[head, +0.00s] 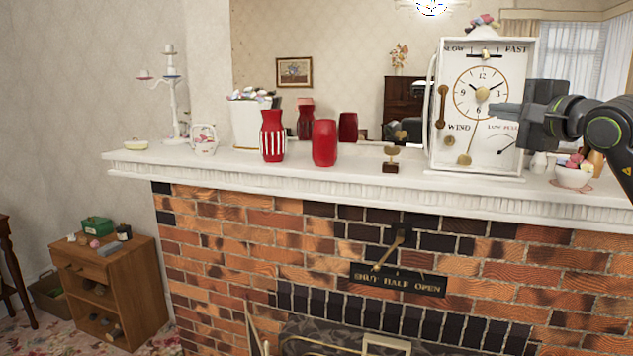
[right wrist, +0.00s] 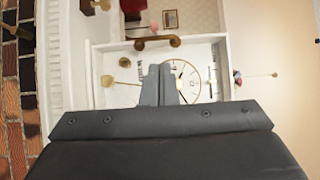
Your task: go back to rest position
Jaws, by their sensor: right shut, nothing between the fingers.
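My right gripper (head: 497,110) comes in from the right in the head view, in front of the white clock (head: 461,135) on the mantel. Its fingers are shut with nothing between them. In the right wrist view the closed fingers (right wrist: 161,84) point at the clock face (right wrist: 192,80), and I cannot tell whether they touch it. My left gripper is not in view.
The white mantel (head: 300,178) carries a striped red vase (head: 272,136), a plain red vase (head: 324,143), a small trophy (head: 390,160) and a bowl (head: 574,177) close to my right arm. A damper lever (head: 390,250) is on the brick below. A wooden cabinet (head: 135,280) stands lower left.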

